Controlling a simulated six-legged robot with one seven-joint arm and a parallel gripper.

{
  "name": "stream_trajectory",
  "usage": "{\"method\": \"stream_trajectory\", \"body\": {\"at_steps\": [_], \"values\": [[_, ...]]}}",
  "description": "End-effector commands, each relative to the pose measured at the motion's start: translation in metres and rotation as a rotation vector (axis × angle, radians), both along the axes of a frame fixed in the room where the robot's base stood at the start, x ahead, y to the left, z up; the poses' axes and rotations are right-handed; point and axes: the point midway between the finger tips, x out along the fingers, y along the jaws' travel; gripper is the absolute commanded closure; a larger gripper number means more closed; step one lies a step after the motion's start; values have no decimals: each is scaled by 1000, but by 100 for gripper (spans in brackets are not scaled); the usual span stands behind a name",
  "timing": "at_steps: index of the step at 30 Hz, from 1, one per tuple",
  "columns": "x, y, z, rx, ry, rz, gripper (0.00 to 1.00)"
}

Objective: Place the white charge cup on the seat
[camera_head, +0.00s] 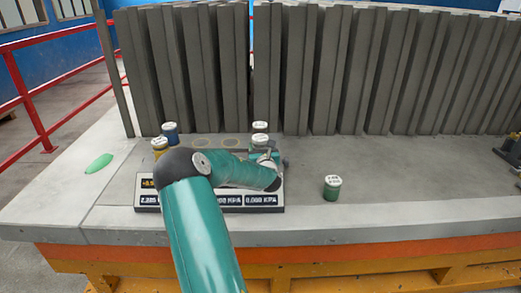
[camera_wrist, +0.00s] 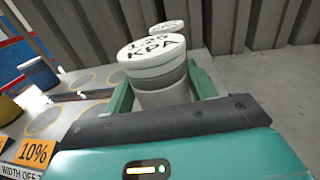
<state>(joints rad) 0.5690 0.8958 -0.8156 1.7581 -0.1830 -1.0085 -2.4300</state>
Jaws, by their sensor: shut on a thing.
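The white charge cup (camera_wrist: 158,68), with a lid that reads KPA, is between the two green fingers of my gripper (camera_wrist: 162,92) in the wrist view. My gripper is shut on it, and the cup looks nearly upright. In the head view the cup's lid (camera_head: 260,140) shows just beyond my gripper (camera_head: 264,158), at the right part of the display board. Round ring-marked seats (camera_head: 229,142) lie on the board to the left of the cup; they also show in the wrist view (camera_wrist: 78,78). The cup's base is hidden, so I cannot tell whether it touches the board.
Another white-lidded cup (camera_head: 260,127) stands close behind the held one. A blue cup (camera_head: 170,132) and a yellow cup (camera_head: 160,145) stand at the board's left. A green cup (camera_head: 332,187) stands apart on the right, with clear slab around it. Tall grey panels (camera_head: 300,70) line the back.

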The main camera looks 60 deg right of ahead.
Motion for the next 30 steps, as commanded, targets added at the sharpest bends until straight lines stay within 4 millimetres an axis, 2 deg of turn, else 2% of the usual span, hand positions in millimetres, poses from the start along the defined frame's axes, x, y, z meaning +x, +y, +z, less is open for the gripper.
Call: {"method": "stream_trajectory", "body": {"at_steps": [13,14,17,28,30], "values": [[0,0,-9,-4,-1,0,79],[0,0,-10,-2,-1,-1,40],[0,0,-9,-2,-1,-1,22],[-1,0,-5,-3,-3,-1,22],[-4,6,-6,-1,-2,-1,22]]}}
